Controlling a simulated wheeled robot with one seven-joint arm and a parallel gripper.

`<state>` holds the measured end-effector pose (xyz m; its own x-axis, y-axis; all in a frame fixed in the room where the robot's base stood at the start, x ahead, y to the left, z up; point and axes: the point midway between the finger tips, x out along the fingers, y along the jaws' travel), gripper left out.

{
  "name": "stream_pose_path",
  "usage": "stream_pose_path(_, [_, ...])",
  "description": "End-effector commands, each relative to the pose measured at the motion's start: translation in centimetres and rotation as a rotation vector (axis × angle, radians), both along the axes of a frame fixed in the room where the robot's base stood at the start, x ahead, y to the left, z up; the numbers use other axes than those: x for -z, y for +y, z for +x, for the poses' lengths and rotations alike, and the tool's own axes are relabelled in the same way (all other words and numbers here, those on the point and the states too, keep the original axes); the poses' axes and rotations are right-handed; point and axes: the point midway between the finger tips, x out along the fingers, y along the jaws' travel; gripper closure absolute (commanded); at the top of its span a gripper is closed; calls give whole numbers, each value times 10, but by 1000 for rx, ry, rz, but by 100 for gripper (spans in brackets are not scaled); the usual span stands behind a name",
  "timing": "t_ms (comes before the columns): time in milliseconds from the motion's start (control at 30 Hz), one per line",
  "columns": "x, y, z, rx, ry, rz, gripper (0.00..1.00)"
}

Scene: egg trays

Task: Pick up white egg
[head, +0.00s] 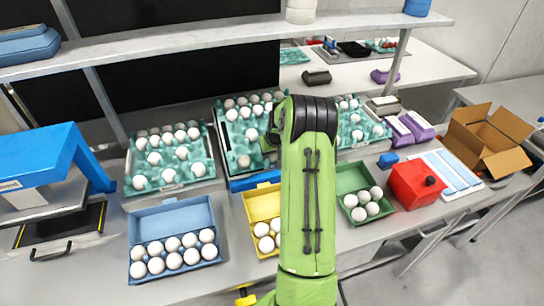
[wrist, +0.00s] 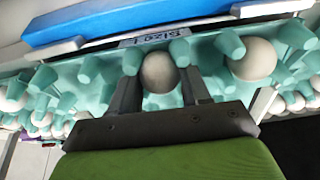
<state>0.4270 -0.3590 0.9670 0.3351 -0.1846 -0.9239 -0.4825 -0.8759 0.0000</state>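In the wrist view a whitish egg (wrist: 159,73) sits in the teal egg tray (wrist: 95,70), close to its edge with a "Size" label. My gripper (wrist: 160,82) is at this egg, one dark finger on either side. The fingers look spread, with no clear contact. Another egg (wrist: 252,60) lies to the right in the same tray. In the head view my green arm reaches over the middle teal tray (head: 222,140), and my gripper is mostly hidden behind it. An egg (head: 244,161) shows near the front of that tray.
Teal trays of white eggs stand left (head: 140,180) and right (head: 372,140). Blue (head: 170,215), yellow (head: 262,200) and green (head: 352,178) cartons with eggs sit in front. A shelf (head: 200,38) runs above the trays. A red box (head: 412,185) stands at right.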

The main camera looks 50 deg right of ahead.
Motion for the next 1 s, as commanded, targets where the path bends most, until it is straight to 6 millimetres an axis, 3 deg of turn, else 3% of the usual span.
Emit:
stream_pose_path(367, [-3,0,0,0,-1,0,62])
stream_pose_path(467, [-19,-1,1,0,-3,-4,62])
stream_pose_path(733, [-85,0,1,-1,-3,-3,62])
stream_pose_path(833, [-97,-1,0,0,-1,-2,62])
stream_pose_path(1000, [-101,0,0,1,0,0,62])
